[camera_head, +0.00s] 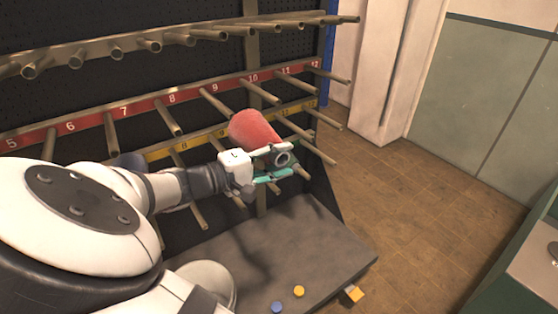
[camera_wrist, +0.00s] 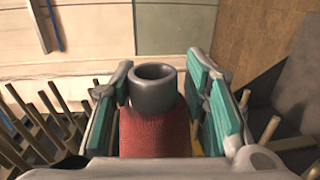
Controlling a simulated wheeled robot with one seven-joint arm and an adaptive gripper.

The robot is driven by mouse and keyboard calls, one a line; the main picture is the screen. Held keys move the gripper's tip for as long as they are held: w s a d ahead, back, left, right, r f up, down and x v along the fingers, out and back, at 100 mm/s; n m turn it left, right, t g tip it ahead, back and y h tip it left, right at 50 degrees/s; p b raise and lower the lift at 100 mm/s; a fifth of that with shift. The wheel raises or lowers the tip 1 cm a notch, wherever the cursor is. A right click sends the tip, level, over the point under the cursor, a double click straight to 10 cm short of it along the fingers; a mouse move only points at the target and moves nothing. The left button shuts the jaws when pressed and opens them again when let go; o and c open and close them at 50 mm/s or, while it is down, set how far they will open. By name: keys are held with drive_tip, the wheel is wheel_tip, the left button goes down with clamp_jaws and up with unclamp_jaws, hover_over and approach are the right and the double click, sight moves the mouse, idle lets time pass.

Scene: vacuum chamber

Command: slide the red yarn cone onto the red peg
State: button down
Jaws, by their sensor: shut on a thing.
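The red yarn cone (camera_head: 254,130) is held by my gripper (camera_head: 272,164) in front of the right half of the peg rack. Its grey hollow core end points right and toward the viewer in the head view. In the wrist view the red yarn (camera_wrist: 155,134) and its grey core lie between the teal fingers of my gripper (camera_wrist: 158,72). Brass-coloured pegs stick out from the red numbered strip (camera_head: 145,106). None of them is red itself, and I cannot tell which is the red peg. The cone covers parts of the pegs behind it.
A yellow numbered strip (camera_head: 165,151) with pegs runs below the red one, and an upper bar (camera_head: 85,54) carries more pegs. A grey base plate (camera_head: 325,245) lies below, with small yellow and blue discs. The brown floor (camera_head: 410,200) at right is free.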

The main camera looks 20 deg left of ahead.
drive_tip(key=shift+s+r+p, duration=0.1)
drive_tip(key=shift+p, duration=0.25)
drive_tip(key=shift+w+a+f+b, duration=0.2)
drive_tip(key=shift+w+a+b, duration=0.55)
drive_tip(key=shift+w+a, duration=0.2)
drive_tip(key=shift+w+a+b, duration=0.7)
drive_tip(key=shift+w+a, duration=0.1)
drive_tip(key=shift+a, duration=0.1)
drive_tip(key=shift+w+a, duration=0.2)
drive_tip(key=shift+a, duration=0.15)
drive_tip(key=shift+p, duration=0.4)
idle(0.6)
drive_tip(key=shift+w, duration=0.1)
drive_tip(key=shift+w+a+f+b, duration=0.1)
drive_tip(key=shift+w+a+b, duration=1.3)
drive_tip(key=shift+a+b, duration=0.25)
drive_tip(key=shift+w+a, duration=0.15)
drive_tip(key=shift+a, duration=0.1)
drive_tip(key=shift+p, duration=0.35)
idle(1.7)
